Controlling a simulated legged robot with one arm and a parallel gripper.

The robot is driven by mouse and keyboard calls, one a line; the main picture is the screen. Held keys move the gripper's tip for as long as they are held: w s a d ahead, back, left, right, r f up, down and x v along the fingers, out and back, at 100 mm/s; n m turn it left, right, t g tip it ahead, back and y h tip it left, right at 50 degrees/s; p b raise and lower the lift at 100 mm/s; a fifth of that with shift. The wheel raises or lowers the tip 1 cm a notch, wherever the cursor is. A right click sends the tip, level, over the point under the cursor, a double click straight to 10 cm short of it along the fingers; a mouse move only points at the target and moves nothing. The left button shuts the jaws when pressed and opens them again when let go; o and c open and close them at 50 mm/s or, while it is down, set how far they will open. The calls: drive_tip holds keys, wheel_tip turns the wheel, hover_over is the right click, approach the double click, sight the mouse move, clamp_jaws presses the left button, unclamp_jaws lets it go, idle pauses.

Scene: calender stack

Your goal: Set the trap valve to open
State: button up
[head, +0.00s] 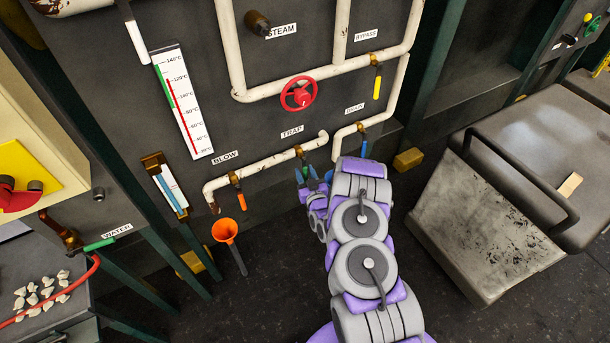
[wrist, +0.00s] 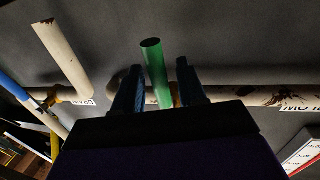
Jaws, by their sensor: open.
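The trap valve (head: 299,152) sits on the lower white pipe below the TRAP label (head: 292,132). Its green handle (head: 305,172) appears to hang down across the pipe and is partly hidden by my gripper in the head view. My gripper (head: 308,175) is open at the handle. In the wrist view, the green handle (wrist: 156,72) stands between the two blue fingers of my gripper (wrist: 160,85), with a visible gap to each finger. The valve body is mostly hidden behind the fingers there.
The drain valve's blue handle (head: 364,149) hangs close on the right. A red handwheel (head: 298,94) is above. A grey bin (head: 490,220) stands at right.

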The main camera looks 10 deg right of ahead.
clamp_jaws()
idle(0.4)
